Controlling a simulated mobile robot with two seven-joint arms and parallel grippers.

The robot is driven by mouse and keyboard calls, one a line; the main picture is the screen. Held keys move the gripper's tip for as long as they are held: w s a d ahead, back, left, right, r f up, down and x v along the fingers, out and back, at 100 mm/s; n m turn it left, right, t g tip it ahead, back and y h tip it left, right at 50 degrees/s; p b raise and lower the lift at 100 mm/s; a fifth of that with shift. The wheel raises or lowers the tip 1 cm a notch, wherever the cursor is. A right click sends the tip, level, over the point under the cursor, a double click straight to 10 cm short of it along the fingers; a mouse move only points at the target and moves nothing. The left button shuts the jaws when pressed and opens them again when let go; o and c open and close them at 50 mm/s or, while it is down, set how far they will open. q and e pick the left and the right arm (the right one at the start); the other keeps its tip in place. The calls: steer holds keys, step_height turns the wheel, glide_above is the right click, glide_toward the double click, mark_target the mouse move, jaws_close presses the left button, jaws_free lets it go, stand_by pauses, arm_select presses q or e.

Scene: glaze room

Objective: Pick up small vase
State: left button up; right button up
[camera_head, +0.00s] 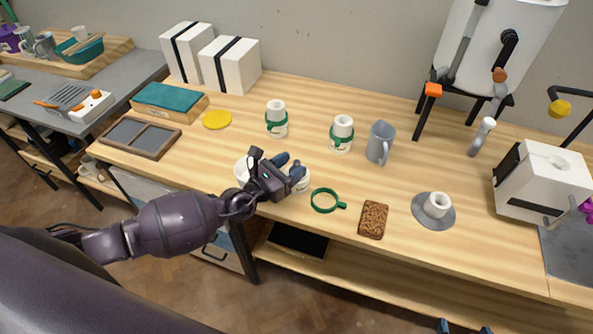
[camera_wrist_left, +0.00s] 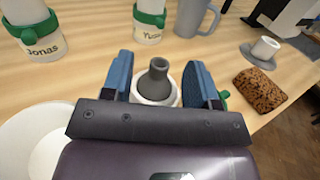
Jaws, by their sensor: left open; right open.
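The small vase (camera_wrist_left: 158,80) is dark grey with a narrow neck and an open mouth. In the left wrist view it stands between the fingers of my left gripper (camera_wrist_left: 160,88), which is open with a blue finger on each side. A white round rim (camera_wrist_left: 147,99) surrounds its lower part; I cannot tell whether the vase stands in it or behind it. In the head view my left gripper (camera_head: 288,171) is over the front of the wooden table and hides most of the vase. My right gripper (camera_head: 466,330) shows only its blue fingertips at the bottom edge, apart and empty.
A white dish (camera_head: 241,170) lies left of the left gripper. A green ring with a handle (camera_head: 325,201), a brown textured block (camera_head: 373,220) and a small white cup (camera_head: 437,205) on a grey saucer lie to its right. White jars with green bands (camera_head: 277,119) and a grey mug (camera_head: 380,142) stand behind.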

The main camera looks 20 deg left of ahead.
arm_select(q)
steer(key=shift+x, duration=0.9)
steer(key=shift+w+d, duration=0.1)
arm_select(e)
steer(key=shift+s+f, duration=0.1)
steer(key=shift+s, duration=0.25)
